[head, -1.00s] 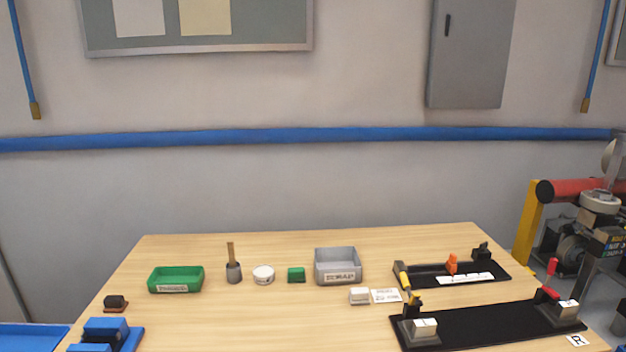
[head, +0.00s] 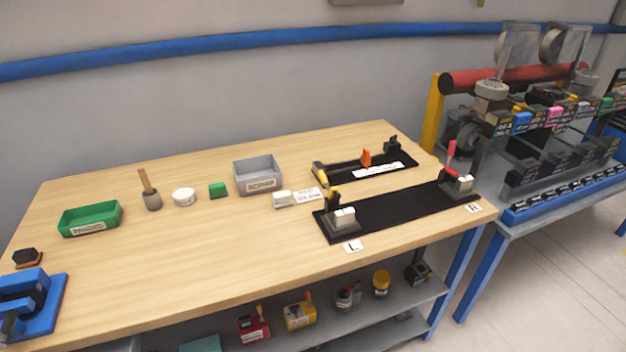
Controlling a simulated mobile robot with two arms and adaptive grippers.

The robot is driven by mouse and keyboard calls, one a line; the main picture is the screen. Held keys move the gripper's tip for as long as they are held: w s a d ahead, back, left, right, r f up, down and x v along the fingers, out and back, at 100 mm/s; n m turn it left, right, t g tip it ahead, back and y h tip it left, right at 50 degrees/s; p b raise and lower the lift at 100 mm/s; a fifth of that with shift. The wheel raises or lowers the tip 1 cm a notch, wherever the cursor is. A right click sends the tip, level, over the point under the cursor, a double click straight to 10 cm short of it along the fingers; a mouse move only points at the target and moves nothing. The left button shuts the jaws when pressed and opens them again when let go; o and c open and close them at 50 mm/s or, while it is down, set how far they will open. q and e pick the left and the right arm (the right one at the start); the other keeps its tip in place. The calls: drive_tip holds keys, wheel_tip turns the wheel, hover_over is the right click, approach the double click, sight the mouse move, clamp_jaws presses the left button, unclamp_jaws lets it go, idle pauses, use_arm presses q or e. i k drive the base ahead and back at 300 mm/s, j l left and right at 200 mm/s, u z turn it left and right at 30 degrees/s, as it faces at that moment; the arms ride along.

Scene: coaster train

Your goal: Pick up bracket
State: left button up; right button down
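I cannot single out a bracket for certain in the head view. A long black fixture plate (head: 392,214) lies along the table's right front edge. It has a pale block (head: 344,217) on its left end by the L label (head: 353,246), and another pale block (head: 464,184) on its right end by the R label (head: 474,209). Neither of my grippers is in view.
The wooden table (head: 200,262) also bears a green bin (head: 90,218), a grey bin (head: 258,175), a brush in a pot (head: 150,195), a white round tub (head: 184,196) and a blue vise-like device (head: 35,305). A rack (head: 570,205) stands right. The table's front middle is clear.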

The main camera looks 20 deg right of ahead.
sight(339, 220)
drive_tip(key=l+u, duration=0.25)
drive_tip(key=l, duration=0.4)
drive_tip(key=l+u, duration=0.2)
drive_tip(key=l, duration=0.4)
drive_tip(key=k+l+u, duration=0.1)
drive_tip(key=l+u, duration=0.15)
drive_tip(key=l, duration=0.4)
